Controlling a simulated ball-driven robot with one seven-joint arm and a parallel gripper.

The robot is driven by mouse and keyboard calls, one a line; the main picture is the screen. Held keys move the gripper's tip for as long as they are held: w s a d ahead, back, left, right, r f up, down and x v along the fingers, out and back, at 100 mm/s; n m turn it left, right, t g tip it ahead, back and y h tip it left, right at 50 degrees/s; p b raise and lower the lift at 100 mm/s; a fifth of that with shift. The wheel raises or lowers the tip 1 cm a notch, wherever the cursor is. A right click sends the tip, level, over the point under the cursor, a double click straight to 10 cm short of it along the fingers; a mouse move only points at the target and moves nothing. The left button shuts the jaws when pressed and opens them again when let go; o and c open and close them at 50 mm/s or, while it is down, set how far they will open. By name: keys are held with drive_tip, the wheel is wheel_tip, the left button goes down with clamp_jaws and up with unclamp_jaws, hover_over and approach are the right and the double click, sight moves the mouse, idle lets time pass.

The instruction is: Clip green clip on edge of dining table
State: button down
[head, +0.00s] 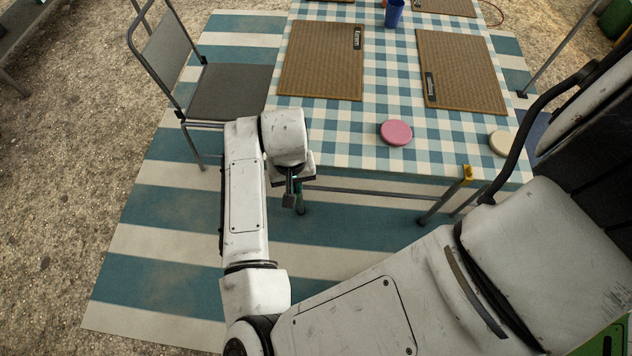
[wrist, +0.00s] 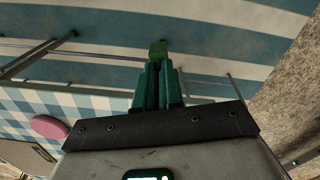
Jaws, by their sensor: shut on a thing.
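My gripper (wrist: 157,68) is shut on the green clip (wrist: 158,48), which sticks out past the fingertips in the wrist view. In the head view my gripper (head: 297,203) points down just in front of the dining table's near edge, toward its left corner. The clip cannot be told apart from the fingers there. The dining table (head: 345,150) has a blue-and-white checkered cloth. Its cloth also shows at the left of the wrist view (wrist: 85,100), and the clip looks apart from it.
A yellow clip (head: 467,174) sits on the table's near edge, to the right. A pink disc (head: 396,132) and a cream disc (head: 499,143) lie near that edge. A grey chair (head: 235,90) stands at the left. The striped mat (head: 160,250) is clear at the front left.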

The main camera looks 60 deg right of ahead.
sight(324, 162)
drive_tip(key=s+d+f+m, duration=0.2)
drive_tip(key=s+m, duration=0.2)
drive_tip(key=s, duration=0.2)
drive_tip(key=shift+w+d+f+b, duration=0.4)
drive_tip(key=shift+w+d+b, duration=0.05)
drive_tip(key=shift+d, duration=0.75)
drive_tip(key=shift+w+d+f+b, duration=0.35)
drive_tip(key=shift+w+d+b, duration=0.15)
drive_tip(key=shift+d, duration=0.65)
drive_tip(key=shift+w+d+f+b, duration=0.4)
drive_tip(key=shift+w+d, duration=0.05)
drive_tip(key=shift+d, duration=0.75)
drive_tip(key=shift+w+d+p, duration=0.2)
drive_tip(key=shift+d+p, duration=0.05)
drive_tip(key=shift+d, duration=0.25)
drive_tip(key=shift+w+d+p, duration=0.15)
drive_tip(key=shift+d+p, duration=0.05)
drive_tip(key=shift+d, duration=0.3)
drive_tip(key=shift+w+d, duration=0.15)
drive_tip(key=shift+d, duration=0.15)
drive_tip(key=shift+w+d, duration=0.25)
drive_tip(key=shift+d, duration=0.5)
